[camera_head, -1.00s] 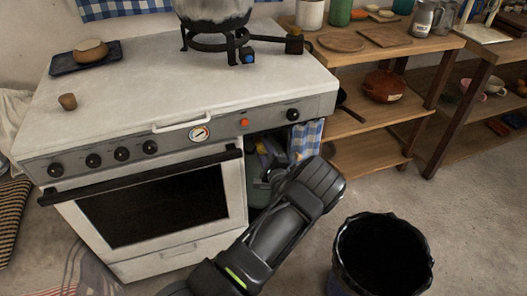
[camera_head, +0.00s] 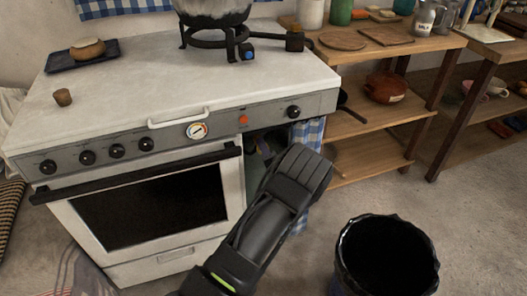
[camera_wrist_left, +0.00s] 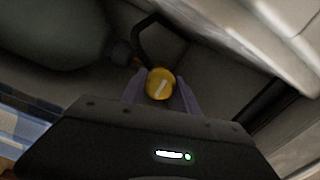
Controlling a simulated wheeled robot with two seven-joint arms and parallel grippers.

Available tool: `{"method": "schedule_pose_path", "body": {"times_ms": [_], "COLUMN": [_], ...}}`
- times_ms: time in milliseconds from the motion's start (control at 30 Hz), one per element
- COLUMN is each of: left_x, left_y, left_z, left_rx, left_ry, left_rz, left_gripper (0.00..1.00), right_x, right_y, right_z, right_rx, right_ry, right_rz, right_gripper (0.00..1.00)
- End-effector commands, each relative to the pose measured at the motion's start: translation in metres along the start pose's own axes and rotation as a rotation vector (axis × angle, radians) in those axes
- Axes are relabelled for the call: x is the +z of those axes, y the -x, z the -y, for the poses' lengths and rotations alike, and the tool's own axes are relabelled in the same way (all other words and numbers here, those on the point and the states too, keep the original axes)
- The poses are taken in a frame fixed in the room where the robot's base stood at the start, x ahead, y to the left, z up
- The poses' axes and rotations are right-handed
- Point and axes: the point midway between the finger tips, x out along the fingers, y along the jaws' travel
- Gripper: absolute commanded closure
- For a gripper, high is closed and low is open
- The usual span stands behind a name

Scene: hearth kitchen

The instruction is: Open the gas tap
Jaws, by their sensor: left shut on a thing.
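The gas tap (camera_wrist_left: 160,80) is a round yellow knob with a pale line across it, in the left wrist view. It sits by the neck of a grey-green gas bottle (camera_wrist_left: 50,35), with a dark hose (camera_wrist_left: 143,38) looping beside it. My left gripper (camera_wrist_left: 160,98) has one finger on each side of the knob and is shut on it. In the head view my left arm reaches into the dark opening at the stove's right end, and the arm hides the tap. My right gripper is not in view.
The white stove (camera_head: 120,95) has a dark oven-door handle (camera_head: 140,172) left of the opening. A blue checked cloth (camera_head: 309,133) hangs at the opening's right side. A black bin (camera_head: 385,262) stands on the floor to the right, and wooden shelves (camera_head: 375,155) stand behind it.

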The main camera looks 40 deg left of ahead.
Motion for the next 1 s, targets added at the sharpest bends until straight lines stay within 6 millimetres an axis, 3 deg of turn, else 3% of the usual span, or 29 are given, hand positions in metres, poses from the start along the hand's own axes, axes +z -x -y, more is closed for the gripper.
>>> {"method": "schedule_pose_path", "body": {"times_ms": [433, 467, 733, 1000], "left_x": [0.0012, 0.0012, 0.0006, 0.0001], "left_y": [0.0001, 0.0001, 0.0001, 0.0013], "left_z": [-0.0008, -0.0008, -0.0005, -0.0002], "left_rx": [0.002, 0.002, 0.001, 0.001], "left_ry": [0.015, 0.015, 0.014, 0.014], "left_rz": [0.002, 0.002, 0.001, 0.000], "left_gripper": [1.00, 0.62, 0.41, 0.41], "right_x": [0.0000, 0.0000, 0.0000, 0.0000], "right_y": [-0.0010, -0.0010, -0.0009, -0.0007], "right_z": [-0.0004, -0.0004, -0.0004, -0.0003], "right_rx": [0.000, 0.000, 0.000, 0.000], "right_ry": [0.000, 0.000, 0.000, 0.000], "right_rz": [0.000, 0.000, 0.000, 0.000], "right_gripper": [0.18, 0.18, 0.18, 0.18]}}
